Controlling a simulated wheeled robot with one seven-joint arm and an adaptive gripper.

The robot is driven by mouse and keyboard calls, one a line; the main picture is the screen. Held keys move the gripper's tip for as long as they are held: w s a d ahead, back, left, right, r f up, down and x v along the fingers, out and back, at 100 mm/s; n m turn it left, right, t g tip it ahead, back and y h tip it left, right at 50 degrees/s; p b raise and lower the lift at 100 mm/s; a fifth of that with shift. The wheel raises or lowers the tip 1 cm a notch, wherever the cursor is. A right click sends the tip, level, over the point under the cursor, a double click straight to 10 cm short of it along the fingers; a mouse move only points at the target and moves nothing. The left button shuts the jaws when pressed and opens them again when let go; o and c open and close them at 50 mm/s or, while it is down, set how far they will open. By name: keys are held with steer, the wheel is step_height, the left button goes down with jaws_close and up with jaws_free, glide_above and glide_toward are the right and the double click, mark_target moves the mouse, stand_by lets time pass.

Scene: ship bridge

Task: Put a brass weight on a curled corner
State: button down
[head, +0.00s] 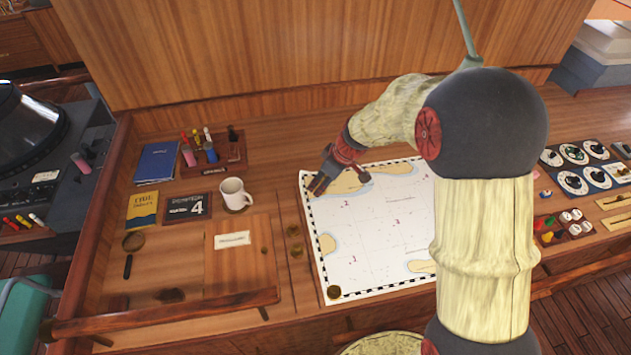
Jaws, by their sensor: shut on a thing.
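A white sea chart (375,235) with tan land patches lies on the wooden desk. One round brass weight (334,292) sits on its lower left corner. Two more brass weights (294,230) stand on the wood just left of the chart. My gripper (319,184) is over the chart's upper left corner, pointing down and left. It is shut on a small brownish thing, likely a brass weight, mostly hidden by the fingers. I cannot tell whether it touches the chart. My arm hides the chart's right side and right corners.
Left of the chart are a white mug (235,193), a black number sign (187,207), a yellow book (142,210), a blue book (157,161) and a pen rack (216,158). A wooden panel (240,255) lies nearer. Dials (573,154) and buttons (562,228) are at the right.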

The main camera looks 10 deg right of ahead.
steer(key=shift+a+f+p, duration=0.15)
steer(key=shift+f+p, duration=0.25)
steer(key=shift+f, duration=0.2)
steer(key=shift+a+f+p, duration=0.15)
steer(key=shift+f+p, duration=0.25)
steer(key=shift+f, duration=0.2)
steer(key=w+f+p, duration=0.1)
steer(key=w, duration=0.3)
steer(key=w+a+f+p, duration=0.1)
steer(key=w+f, duration=0.1)
steer(key=w, duration=0.3)
steer(key=w+f+p, duration=0.1)
steer(key=w+f, duration=0.1)
steer(key=w, duration=0.3)
steer(key=shift+a+p, duration=0.15)
steer(key=shift+p, duration=0.15)
steer(key=shift+w+f+b, duration=0.1)
steer(key=shift+w+f, duration=0.25)
steer(key=shift+f, duration=0.45)
steer(key=shift+w+f+b, duration=0.1)
steer(key=shift+w+f, duration=0.3)
steer(key=shift+f, duration=0.4)
steer(key=shift+w+f+b, duration=0.1)
steer(key=shift+w+f, duration=0.25)
steer(key=shift+f, duration=0.45)
steer(key=shift+b, duration=0.6)
steer(key=shift+f+b, duration=0.35)
steer(key=shift+b, duration=0.2)
steer(key=c, duration=1.2)
jaws_free()
